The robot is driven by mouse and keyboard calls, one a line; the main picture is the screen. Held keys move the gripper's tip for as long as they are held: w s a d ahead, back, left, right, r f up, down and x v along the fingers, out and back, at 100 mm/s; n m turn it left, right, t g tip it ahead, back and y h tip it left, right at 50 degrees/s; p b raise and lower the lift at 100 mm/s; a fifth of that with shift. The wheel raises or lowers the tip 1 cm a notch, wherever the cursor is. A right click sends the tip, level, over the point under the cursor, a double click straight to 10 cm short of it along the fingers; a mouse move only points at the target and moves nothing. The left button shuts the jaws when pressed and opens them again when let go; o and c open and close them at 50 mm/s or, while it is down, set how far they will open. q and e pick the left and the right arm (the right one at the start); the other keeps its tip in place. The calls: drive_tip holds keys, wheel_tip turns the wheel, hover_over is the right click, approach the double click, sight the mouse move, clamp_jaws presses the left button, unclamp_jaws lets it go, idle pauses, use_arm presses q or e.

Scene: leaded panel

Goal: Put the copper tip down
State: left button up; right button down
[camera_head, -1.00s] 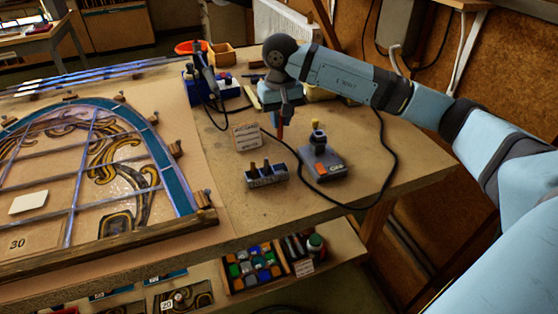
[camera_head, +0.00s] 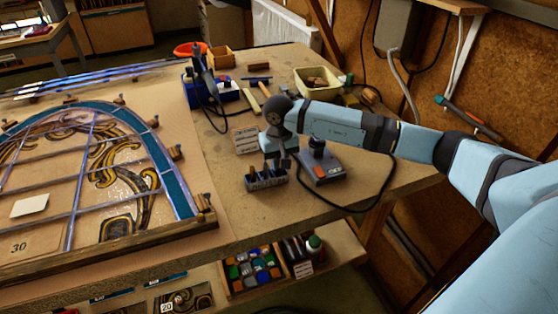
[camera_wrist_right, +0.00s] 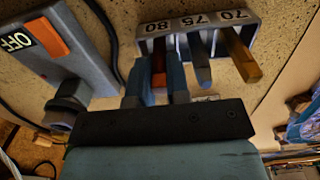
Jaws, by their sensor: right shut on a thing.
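The tip rack (camera_head: 267,181) is a small grey block near the bench's front edge. In the right wrist view its slots are labelled 80, 75 and 70 (camera_wrist_right: 196,21). A grey tip (camera_wrist_right: 201,62) stands by 75 and a golden one (camera_wrist_right: 241,57) by 70. My right gripper (camera_wrist_right: 157,84) is shut on the reddish copper tip (camera_wrist_right: 158,66), whose far end is at the rack by 80. I cannot tell how deep it sits. In the head view my right wrist hides the tip. My left gripper is not in view.
The grey soldering station (camera_head: 326,163), with an orange switch and OFF label, stands close beside the rack. Its black cable loops over the bench. A label card (camera_head: 245,139) stands behind the rack. The leaded panel (camera_head: 92,170) lies at left; a soldering iron (camera_head: 206,66) stands behind.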

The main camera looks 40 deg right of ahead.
drive_tip(key=c, duration=1.4)
unclamp_jaws()
drive_tip(key=shift+r, duration=0.1)
wheel_tip(320, 180, up, 12)
drive_tip(key=shift+f+b, duration=0.1)
drive_tip(key=shift+b, duration=0.55)
drive_tip(key=shift+a, duration=0.1)
